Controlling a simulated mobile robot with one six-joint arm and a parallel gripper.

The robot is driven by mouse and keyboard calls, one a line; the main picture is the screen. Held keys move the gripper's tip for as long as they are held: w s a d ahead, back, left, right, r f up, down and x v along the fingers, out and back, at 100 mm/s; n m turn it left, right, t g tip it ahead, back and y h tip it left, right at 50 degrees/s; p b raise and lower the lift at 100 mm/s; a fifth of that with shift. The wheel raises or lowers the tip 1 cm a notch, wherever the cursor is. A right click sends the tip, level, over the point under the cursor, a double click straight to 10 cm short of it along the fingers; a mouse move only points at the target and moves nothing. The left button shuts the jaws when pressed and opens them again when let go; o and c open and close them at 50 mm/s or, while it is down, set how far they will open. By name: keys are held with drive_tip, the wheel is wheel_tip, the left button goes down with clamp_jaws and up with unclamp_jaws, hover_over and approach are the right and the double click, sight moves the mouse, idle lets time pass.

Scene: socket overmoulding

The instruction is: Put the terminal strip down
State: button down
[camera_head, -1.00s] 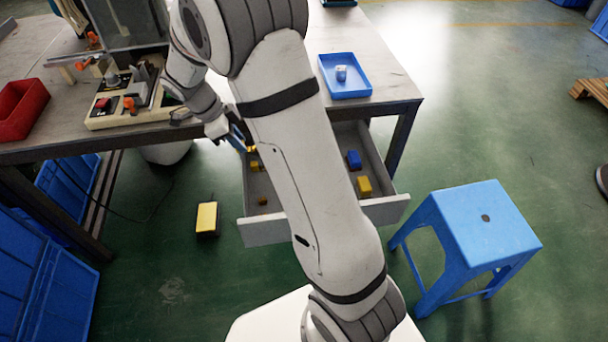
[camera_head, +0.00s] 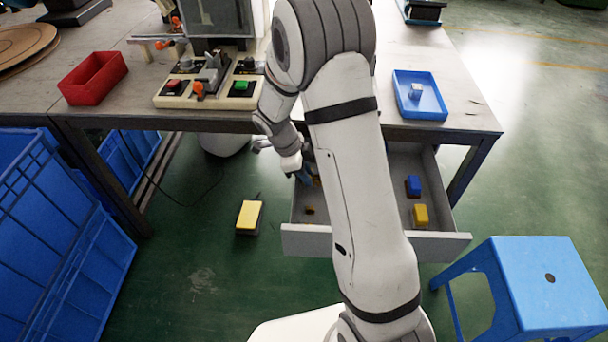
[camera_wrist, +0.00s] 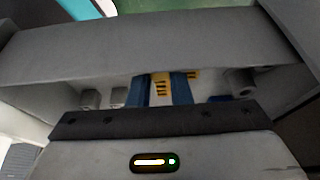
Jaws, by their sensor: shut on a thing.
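The terminal strip (camera_wrist: 160,84) is a yellow-orange piece with dark slots, seen in the wrist view between the two blue fingers of my gripper (camera_wrist: 161,92). My gripper is shut on it. In the head view my gripper (camera_head: 308,178) is over the left part of the open drawer (camera_head: 308,240), partly hidden behind my arm. Only a trace of yellow shows there at the fingers. Whether the strip touches the drawer floor cannot be told.
In the drawer, a blue block (camera_head: 413,185) and a yellow block (camera_head: 420,214) lie at the right, and a small orange-brown piece (camera_head: 310,210) at the left. A blue tray (camera_head: 437,108) and red bin (camera_head: 92,78) are on the table. A blue stool (camera_head: 560,280) stands at right.

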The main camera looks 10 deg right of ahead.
drive_tip(key=shift+f+b, duration=0.3)
drive_tip(key=shift+b, duration=0.2)
drive_tip(key=shift+f+b, duration=0.3)
drive_tip(key=shift+b, duration=0.1)
drive_tip(key=c, duration=1.3)
unclamp_jaws()
drive_tip(key=shift+r, duration=0.15)
